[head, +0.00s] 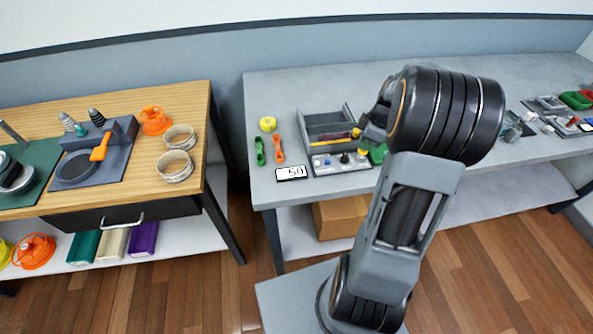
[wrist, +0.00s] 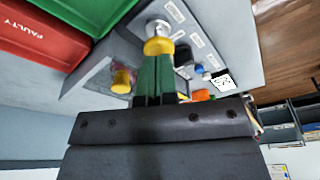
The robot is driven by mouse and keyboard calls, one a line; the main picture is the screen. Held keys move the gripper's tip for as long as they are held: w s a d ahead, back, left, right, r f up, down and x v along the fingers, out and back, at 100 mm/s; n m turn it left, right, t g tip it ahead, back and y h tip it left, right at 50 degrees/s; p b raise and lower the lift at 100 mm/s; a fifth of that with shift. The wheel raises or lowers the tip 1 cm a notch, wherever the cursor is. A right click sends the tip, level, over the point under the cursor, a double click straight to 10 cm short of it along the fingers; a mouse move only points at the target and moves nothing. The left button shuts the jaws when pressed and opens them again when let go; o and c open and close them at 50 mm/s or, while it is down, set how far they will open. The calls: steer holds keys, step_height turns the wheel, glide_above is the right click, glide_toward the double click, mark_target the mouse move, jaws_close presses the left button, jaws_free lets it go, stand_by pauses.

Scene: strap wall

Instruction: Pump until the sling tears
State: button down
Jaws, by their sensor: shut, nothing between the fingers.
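A grey test rig (head: 333,129) stands on the right bench with a bar in yellow and red across it and a control panel (head: 340,162) in front. In the wrist view my gripper (wrist: 158,58) has green fingers with yellow at the tips, shut and empty, close to a silver round knob (wrist: 158,28) on the rig's panel. I cannot tell whether they touch. A yellow and pinkish cylinder (wrist: 122,80) is left of the fingers. A white display (head: 291,173) seems to read 50. I cannot make out a sling or tear on the rig.
A red bin marked FAULTY (wrist: 40,38) and a green bin (wrist: 85,12) are near the gripper. Green (head: 260,151) and orange (head: 278,149) tools lie left of the rig. Two beige rings (head: 174,166) lie on the wooden bench. My arm hides part of the right bench.

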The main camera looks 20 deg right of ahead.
steer(key=shift+f, duration=0.2)
steer(key=shift+f+b, duration=1)
steer(key=shift+r, duration=0.15)
steer(key=shift+r+p, duration=0.75)
steer(key=shift+r, duration=0.3)
steer(key=shift+f, duration=0.1)
steer(key=shift+f+b, duration=1.1)
steer(key=shift+f, duration=0.1)
steer(key=shift+r, duration=0.2)
steer(key=shift+r+p, duration=0.9)
steer(key=shift+r, duration=0.2)
